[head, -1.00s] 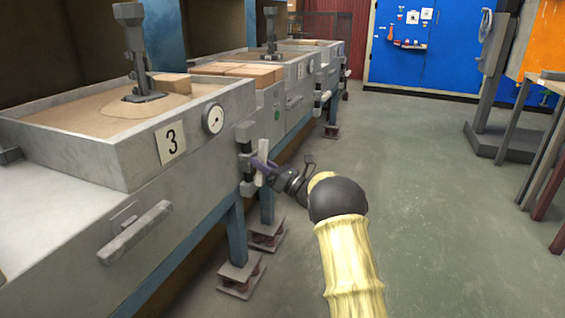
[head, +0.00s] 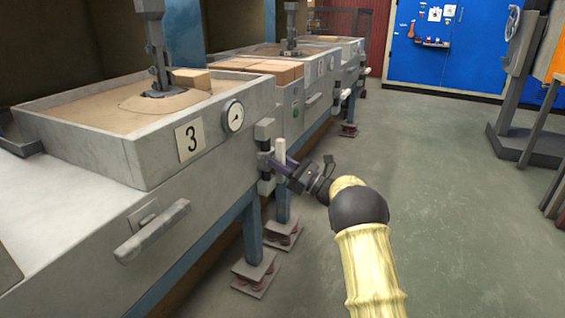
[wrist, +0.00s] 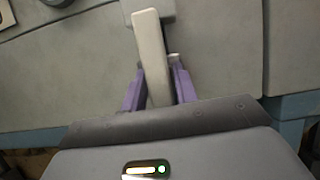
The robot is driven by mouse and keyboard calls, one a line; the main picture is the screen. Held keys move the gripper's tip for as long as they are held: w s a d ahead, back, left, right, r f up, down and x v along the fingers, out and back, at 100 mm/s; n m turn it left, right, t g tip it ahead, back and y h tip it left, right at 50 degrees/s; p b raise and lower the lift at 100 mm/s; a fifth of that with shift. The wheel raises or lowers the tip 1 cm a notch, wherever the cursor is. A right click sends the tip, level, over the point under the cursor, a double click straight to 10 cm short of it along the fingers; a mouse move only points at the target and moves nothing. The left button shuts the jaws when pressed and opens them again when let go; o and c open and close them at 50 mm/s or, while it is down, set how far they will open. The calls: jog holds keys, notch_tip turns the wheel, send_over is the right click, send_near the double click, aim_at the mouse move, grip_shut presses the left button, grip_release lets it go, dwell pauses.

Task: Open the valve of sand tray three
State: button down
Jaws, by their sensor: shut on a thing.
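Sand tray three (head: 160,150) is the grey metal tray at the left, with a "3" label (head: 189,140) and a round gauge (head: 232,116). Its valve is at the right end of the front, with a pale bar handle (head: 280,149) standing about upright beside a grey bracket. My gripper (head: 282,163) has its purple fingers shut on this handle. In the wrist view the handle (wrist: 150,45) runs between the two purple fingers (wrist: 152,90), tilted slightly, in front of the grey tray wall. The handle's lower end and the valve's pivot are hidden.
A grey drawer-like handle (head: 151,232) sticks out of the front at lower left. Sand (head: 110,103) and a small block (head: 192,79) are in tray three. More trays (head: 290,118) stand behind.

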jog(key=c, duration=1.2)
grip_release()
jog(key=shift+c, duration=0.2)
jog(key=shift+s+d+f+p, duration=0.2)
jog(key=shift+d+p, duration=0.25)
jog(key=shift+d, duration=0.05)
jog(key=p+v, duration=0.6)
jog(key=v, duration=1)
jog(key=shift+f+p, duration=0.2)
jog(key=shift+p, duration=0.15)
